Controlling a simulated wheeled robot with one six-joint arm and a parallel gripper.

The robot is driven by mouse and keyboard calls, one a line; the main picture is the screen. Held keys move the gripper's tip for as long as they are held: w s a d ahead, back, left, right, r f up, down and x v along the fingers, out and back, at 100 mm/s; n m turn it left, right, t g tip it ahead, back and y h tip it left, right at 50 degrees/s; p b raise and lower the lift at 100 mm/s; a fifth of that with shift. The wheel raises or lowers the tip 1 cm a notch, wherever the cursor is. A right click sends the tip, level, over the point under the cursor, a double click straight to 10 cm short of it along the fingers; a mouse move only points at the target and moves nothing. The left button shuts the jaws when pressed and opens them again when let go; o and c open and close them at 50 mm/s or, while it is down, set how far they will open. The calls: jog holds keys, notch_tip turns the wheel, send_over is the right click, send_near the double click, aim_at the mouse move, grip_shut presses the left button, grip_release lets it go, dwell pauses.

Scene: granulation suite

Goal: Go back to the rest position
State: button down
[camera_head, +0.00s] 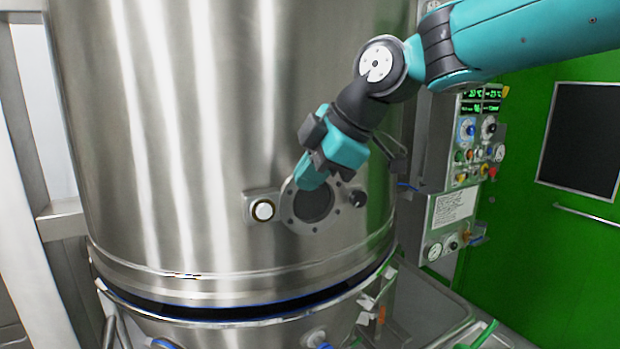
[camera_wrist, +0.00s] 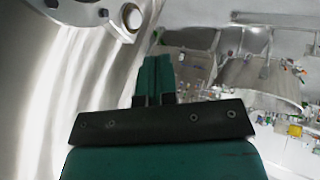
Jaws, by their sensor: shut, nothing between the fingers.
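My gripper (camera_head: 312,176) is in front of the large steel vessel (camera_head: 170,130) in the head view, at its round bolted port (camera_head: 313,205). Its teal fingers overlap the upper left of the port's rim; I cannot tell whether they touch it. In the wrist view the fingers (camera_wrist: 154,75) are together with nothing between them. The vessel's curved wall (camera_wrist: 75,75) fills the left of the wrist view, and part of a bolted flange (camera_wrist: 85,12) shows at the top left.
A white round button (camera_head: 263,210) sits left of the port, and a dark knob (camera_head: 357,198) right of it. A control panel (camera_head: 478,135) with dials stands to the right, before a green door (camera_head: 560,260). Pipes and fittings lie below the vessel.

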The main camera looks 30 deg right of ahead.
jog(key=shift+s+r, duration=0.1)
dwell(0.6)
jog(key=s+a+f+m+g, duration=0.3)
jog(key=s+f, duration=0.3)
jog(key=s, duration=0.3)
jog(key=s+a+f+m+g, duration=0.3)
jog(key=s+a+f+m, duration=0.2)
jog(key=s, duration=0.4)
notch_tip(320, 180, down, 2)
jog(key=shift+s+m, duration=0.3)
jog(key=shift+m, duration=0.2)
jog(key=shift+d, duration=0.1)
